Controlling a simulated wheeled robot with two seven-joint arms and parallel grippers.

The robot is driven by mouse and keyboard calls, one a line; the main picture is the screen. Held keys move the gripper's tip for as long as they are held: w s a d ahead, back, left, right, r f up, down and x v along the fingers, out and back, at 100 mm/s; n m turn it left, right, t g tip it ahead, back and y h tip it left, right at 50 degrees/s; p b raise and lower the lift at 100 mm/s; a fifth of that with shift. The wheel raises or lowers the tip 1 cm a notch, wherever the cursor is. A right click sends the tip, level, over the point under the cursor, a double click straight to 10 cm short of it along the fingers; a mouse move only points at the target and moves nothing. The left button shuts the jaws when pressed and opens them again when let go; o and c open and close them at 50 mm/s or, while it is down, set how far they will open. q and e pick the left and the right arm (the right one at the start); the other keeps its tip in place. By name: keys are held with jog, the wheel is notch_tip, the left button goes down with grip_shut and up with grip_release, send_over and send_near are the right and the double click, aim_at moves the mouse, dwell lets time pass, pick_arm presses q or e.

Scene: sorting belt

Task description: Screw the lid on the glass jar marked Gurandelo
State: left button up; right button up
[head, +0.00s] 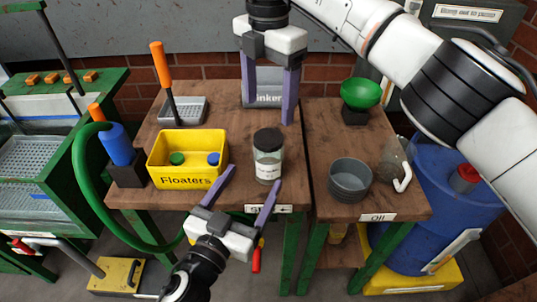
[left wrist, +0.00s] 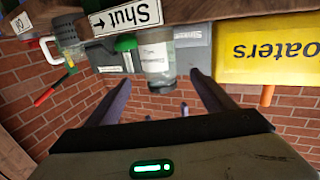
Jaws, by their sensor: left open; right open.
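The glass jar (head: 268,168) stands upright near the front of the wooden table, its white label facing me; the writing is too small to read surely. A dark lid (head: 268,138) sits on its mouth; I cannot tell how tightly. My left gripper (head: 254,177) is open in front of the jar, fingers pointing at it, one to each side. In the left wrist view, which is upside down, the jar (left wrist: 155,55) appears between the open fingers (left wrist: 160,82). My right gripper (head: 268,122) is open, pointing down above and slightly behind the lid, empty.
A yellow Floaters box (head: 187,182) with green and blue pieces stands left of the jar. A grey bin (head: 262,98) is behind. On the right table are a grey pot (head: 350,181), a glass mug (head: 395,162) and a green bowl (head: 361,92).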

aim_at(269, 153)
pick_arm(q)
jog(key=shift+s, duration=0.1)
jog(key=x, duration=1)
jog(key=shift+d+r, duration=0.1)
